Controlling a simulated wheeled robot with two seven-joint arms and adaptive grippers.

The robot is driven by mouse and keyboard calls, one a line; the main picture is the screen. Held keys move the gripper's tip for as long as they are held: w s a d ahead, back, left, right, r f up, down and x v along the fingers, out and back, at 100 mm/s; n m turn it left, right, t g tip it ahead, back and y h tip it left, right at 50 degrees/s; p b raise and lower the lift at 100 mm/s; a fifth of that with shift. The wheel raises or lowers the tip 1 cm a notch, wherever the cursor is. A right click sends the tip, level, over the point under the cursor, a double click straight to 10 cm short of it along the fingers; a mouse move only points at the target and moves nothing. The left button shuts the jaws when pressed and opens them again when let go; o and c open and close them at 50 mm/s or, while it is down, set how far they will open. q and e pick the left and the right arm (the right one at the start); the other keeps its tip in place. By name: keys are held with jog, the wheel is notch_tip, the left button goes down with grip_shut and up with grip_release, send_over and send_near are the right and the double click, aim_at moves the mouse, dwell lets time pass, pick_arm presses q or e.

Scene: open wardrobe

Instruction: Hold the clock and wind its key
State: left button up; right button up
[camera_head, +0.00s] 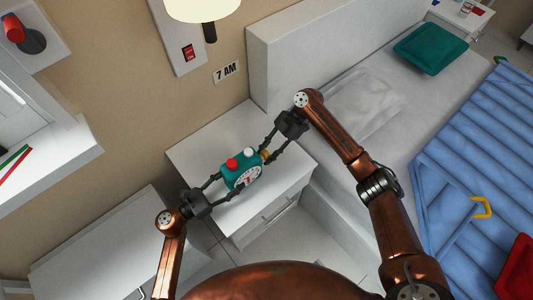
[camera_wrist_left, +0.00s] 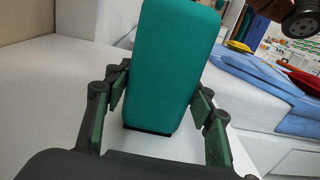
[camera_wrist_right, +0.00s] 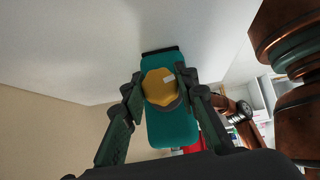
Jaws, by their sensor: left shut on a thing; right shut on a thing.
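A teal alarm clock (camera_head: 236,179) with a white dial, a red button and a white button on top is at the white bedside cabinet. My left gripper (camera_head: 221,182) is shut on the clock body from the left; the left wrist view shows the teal side (camera_wrist_left: 172,65) between the fingers. The yellow key (camera_head: 265,156) sits on the clock's right side. My right gripper (camera_head: 267,152) is shut on the key; in the right wrist view the fingers lie either side of the yellow key (camera_wrist_right: 159,87). I cannot tell whether the clock's base touches the cabinet top.
The white bedside cabinet (camera_head: 205,150) has bare top around the clock. The bed (camera_head: 350,95) with a green pillow (camera_head: 431,48) and blue blanket (camera_head: 470,140) stands to the right. A lamp (camera_head: 203,8) hangs above, and a "7 AM" sign (camera_head: 227,72) is on the wall.

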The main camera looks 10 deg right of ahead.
aim_at(266, 151)
jog(key=shift+w+m+g+h, duration=0.2)
jog(key=shift+m+g+h, duration=0.7)
jog(key=shift+g, duration=0.7)
jog(key=shift+s+f+m+g, duration=0.1)
jog(key=shift+s+m+g, duration=0.1)
jog(key=shift+m+g, duration=0.1)
jog(key=o, duration=1.2)
notch_tip(266, 151, up, 10)
jog(key=shift+r, duration=0.1)
